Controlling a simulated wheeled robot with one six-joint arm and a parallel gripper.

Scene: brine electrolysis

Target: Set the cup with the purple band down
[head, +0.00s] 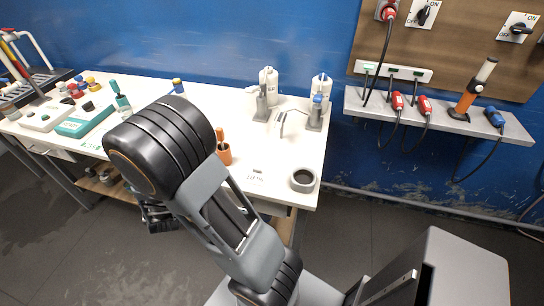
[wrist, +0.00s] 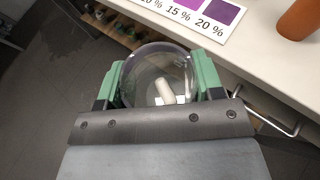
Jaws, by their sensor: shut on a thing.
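My gripper (wrist: 159,72) has green jaws, shut on the sides of a clear round cup (wrist: 150,62) in the wrist view. A small white rounded piece shows in or through the cup. No purple band can be made out on it from this angle. The cup is held in front of the white table's front edge (wrist: 235,70), near a printed card (wrist: 190,13) with purple squares marked with percentages. In the head view my gripper (head: 157,216) is mostly hidden behind my arm, and the cup is not visible.
An orange-brown container (head: 224,153) stands near the table's front edge. A grey ring-shaped holder (head: 303,180) is at the right front corner. White bottles (head: 268,82) stand at the back. The white tabletop (head: 275,155) has bare room between them. A drawer handle juts out below the edge.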

